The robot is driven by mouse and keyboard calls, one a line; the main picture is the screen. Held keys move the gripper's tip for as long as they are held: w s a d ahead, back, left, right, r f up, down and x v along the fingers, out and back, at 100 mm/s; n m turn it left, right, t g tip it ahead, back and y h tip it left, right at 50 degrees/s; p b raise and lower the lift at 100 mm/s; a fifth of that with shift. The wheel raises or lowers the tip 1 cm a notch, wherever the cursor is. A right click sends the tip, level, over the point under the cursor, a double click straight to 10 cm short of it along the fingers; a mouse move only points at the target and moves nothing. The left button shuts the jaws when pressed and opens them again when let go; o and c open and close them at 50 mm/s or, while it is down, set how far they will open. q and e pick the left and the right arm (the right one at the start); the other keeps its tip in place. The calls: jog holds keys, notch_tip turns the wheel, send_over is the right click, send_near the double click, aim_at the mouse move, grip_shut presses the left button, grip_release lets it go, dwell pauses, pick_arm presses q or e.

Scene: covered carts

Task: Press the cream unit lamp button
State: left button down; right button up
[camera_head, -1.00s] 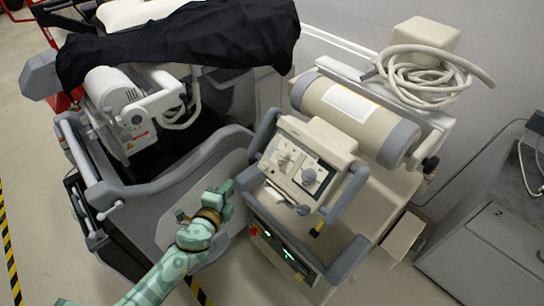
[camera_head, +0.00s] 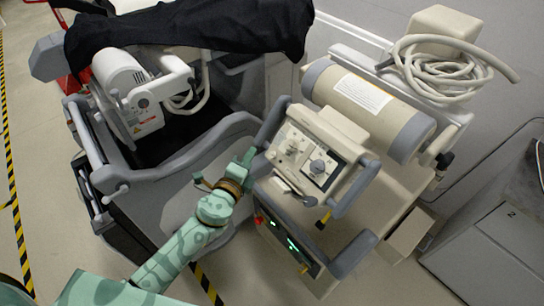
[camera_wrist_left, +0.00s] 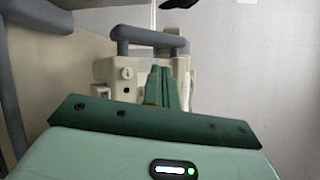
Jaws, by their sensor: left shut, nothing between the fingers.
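The cream unit (camera_head: 345,130) stands right of centre in the head view, with a tilted control panel (camera_head: 308,162) carrying knobs and grey handles. My left gripper (camera_head: 248,157) is at the left side of this panel, by the grey handle. In the left wrist view its green fingers (camera_wrist_left: 163,86) are together and empty, in front of the cream panel housing (camera_wrist_left: 110,70). That housing shows a round knob (camera_wrist_left: 127,73) with a small dark spot below it. I cannot tell which part is the lamp button, nor whether the fingers touch the housing. My right gripper is not in view.
A grey cart (camera_head: 160,175) with a black cover (camera_head: 190,35) stands at the left. The cream unit's lower panel (camera_head: 285,245) has green lights and a grey bumper (camera_head: 354,255). A coiled hose (camera_head: 440,62) lies on top. A grey cabinet (camera_head: 490,255) is at the lower right.

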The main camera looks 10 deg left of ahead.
aim_at(272, 153)
pick_arm(q)
jog(key=w+d+f+b, duration=0.3)
jog(key=w+f+b, duration=0.1)
jog(key=shift+f, duration=0.25)
dwell(2.0)
jog(key=shift+w+d+f+b, duration=0.2)
jog(key=shift+f+b, duration=0.05)
jog(key=shift+b, duration=0.15)
jog(key=shift+w+d+f, duration=0.1)
jog(key=shift+d+f, duration=0.05)
jog(key=shift+f, duration=0.05)
dwell(0.5)
jog(key=shift+d+f+b, duration=0.15)
jog(key=shift+f+b, duration=0.2)
jog(key=shift+b, duration=0.25)
dwell(0.5)
